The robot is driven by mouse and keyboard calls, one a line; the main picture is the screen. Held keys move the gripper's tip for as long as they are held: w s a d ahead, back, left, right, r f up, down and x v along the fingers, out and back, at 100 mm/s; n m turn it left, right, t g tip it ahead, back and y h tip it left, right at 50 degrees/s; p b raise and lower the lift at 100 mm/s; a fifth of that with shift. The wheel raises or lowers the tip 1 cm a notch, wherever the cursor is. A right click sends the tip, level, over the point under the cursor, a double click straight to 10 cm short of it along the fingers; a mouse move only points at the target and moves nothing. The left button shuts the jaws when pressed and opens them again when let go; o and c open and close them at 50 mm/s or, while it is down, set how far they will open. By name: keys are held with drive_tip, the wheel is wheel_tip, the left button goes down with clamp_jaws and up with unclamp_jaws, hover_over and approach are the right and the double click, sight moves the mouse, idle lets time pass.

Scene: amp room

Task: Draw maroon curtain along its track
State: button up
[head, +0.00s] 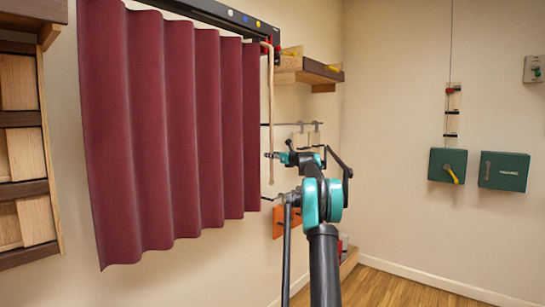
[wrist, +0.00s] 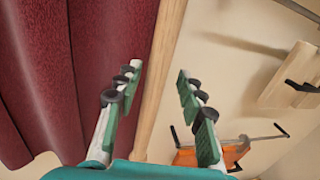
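The maroon curtain (head: 165,130) hangs in folds from a black track (head: 225,18) on the left wall. It also fills the left of the wrist view (wrist: 95,40). A pale wooden wand (head: 270,95) hangs from the track's right end, beside the curtain's right edge. My gripper (head: 273,155) is at the wand's lower half. In the wrist view my gripper (wrist: 160,82) is open, with the wand (wrist: 160,60) passing between its two fingers and a gap to the right finger. I cannot tell whether the left finger touches the wand.
A wooden shelf (head: 305,72) and a rail with hooks (head: 310,126) are on the wall behind my arm. An orange bracket (wrist: 205,154) is close to the right finger. Green boxes (head: 503,171) hang on the right wall. The floor at right is clear.

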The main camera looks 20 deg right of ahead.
drive_tip(key=v, duration=1.2)
drive_tip(key=s+a+f+n+g+h, duration=0.1)
drive_tip(key=s+a+f+n+g, duration=0.7)
drive_tip(key=s+a+f+n, duration=1.15)
drive_tip(key=s+a+f+n+g+h, duration=0.1)
drive_tip(key=s+f+n+h, duration=0.1)
drive_tip(key=s+f, duration=0.6)
drive_tip(key=s+a+f+n+g+h, duration=0.1)
drive_tip(key=s+f+n, duration=0.4)
drive_tip(key=s, duration=1.4)
drive_tip(key=s+a+f+n+g+h, duration=0.1)
drive_tip(key=s+f+n+g+h, duration=0.1)
drive_tip(key=s+f, duration=0.9)
drive_tip(key=shift+s+n+h, duration=0.8)
drive_tip(key=shift+s+n, duration=0.35)
drive_tip(key=shift+n, duration=0.1)
drive_tip(key=shift+a, duration=0.2)
drive_tip(key=shift+c, duration=0.6)
